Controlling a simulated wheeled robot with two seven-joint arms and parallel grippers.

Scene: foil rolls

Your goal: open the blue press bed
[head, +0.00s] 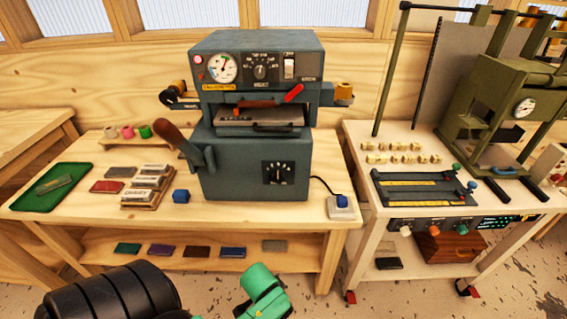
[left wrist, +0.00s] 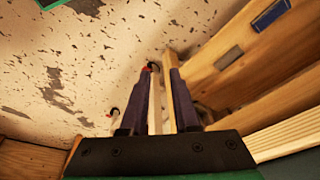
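The blue-grey press (head: 255,160) stands upright on the wooden bench, with a gauge, dials and switch on its upper front. Its bed (head: 262,117) shows as a flat plate with a dark front handle in the slot between the upper and lower bodies. A red lever end (head: 293,93) and a brown-knobbed lever (head: 172,138) stick out from the press. My left gripper (left wrist: 154,75) is open and empty in the left wrist view, above the floor beside wooden table legs. Its fingers do not show in the head view. My right gripper is not in view.
A green tray (head: 30,201) and several foil blocks lie left of the press. A second table holds an olive-green machine (head: 500,110). Free floor lies in front.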

